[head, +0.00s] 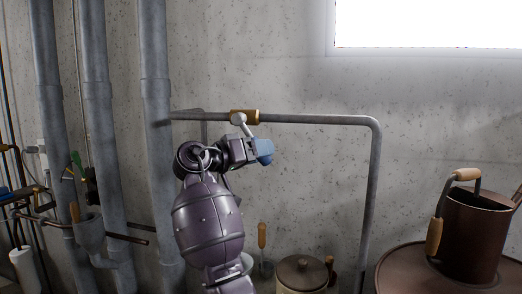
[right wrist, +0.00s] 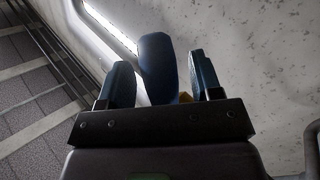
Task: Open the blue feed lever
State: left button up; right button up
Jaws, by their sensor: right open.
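The blue feed lever (head: 264,148) hangs from a brass valve (head: 246,117) on the grey pipe, joined by a short pale stem. In the right wrist view the blue lever handle (right wrist: 155,65) stands between the two dark fingers of my right gripper (right wrist: 161,80), with a gap on either side. A bit of brass (right wrist: 185,97) shows behind it. In the head view my right gripper (head: 254,150) is at the lever, just below the valve, and partly covers it. It is open. My left gripper is not in view.
The grey pipe (head: 320,119) runs right, then bends down. Thick vertical pipes (head: 155,120) stand at the left. A copper vessel (head: 475,235) with wooden handles and a lidded pot (head: 302,272) are low at the right. The wall between is clear.

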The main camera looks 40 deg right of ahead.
jog(key=shift+d, duration=0.4)
grip_shut()
